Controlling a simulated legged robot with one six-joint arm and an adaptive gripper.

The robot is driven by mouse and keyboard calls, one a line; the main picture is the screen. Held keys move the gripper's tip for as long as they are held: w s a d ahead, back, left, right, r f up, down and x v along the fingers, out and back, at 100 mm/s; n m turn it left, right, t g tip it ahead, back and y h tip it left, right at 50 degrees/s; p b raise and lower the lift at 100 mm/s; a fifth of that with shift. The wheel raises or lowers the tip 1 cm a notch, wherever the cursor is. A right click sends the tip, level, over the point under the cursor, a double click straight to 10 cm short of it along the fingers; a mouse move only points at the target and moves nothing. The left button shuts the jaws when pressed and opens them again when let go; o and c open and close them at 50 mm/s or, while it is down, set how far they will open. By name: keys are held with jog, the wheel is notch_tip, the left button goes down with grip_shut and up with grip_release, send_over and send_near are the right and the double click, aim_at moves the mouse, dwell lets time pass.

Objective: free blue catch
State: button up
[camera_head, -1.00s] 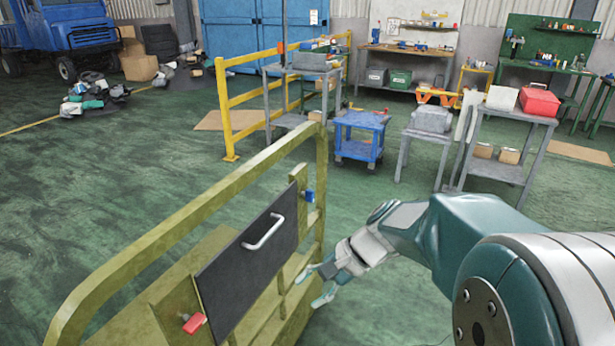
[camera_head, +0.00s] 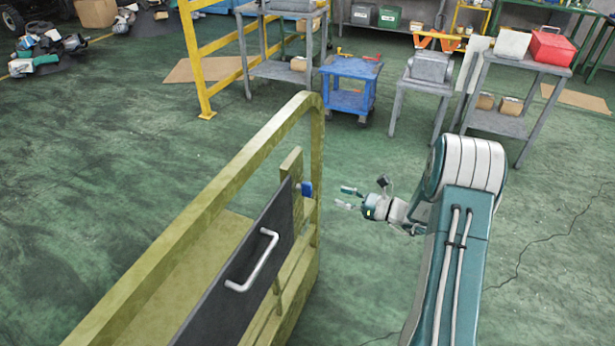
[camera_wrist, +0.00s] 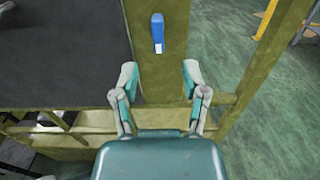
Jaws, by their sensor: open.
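The blue catch (camera_head: 306,188) sits on an olive post of the chassis frame (camera_head: 318,150), beside the far end of a black panel (camera_head: 240,270) with a pale handle (camera_head: 254,262). In the wrist view the blue catch (camera_wrist: 157,33) stands upright on the post, just beyond and between the fingertips. My gripper (camera_head: 347,197) is open and empty, to the right of the catch, with a gap between them. In the wrist view my gripper (camera_wrist: 160,80) has its two fingers spread in front of the post. The red catch is out of view now.
A blue cart (camera_head: 350,88), a grey stand (camera_head: 425,88) and a yellow railing (camera_head: 200,60) stand behind the frame. Green floor (camera_head: 530,240) to the right of my arm is clear.

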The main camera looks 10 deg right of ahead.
aim_at(308, 196)
jog(key=x, duration=1)
jog(key=shift+w+a, duration=0.1)
jog(key=shift+a, duration=0.2)
grip_shut()
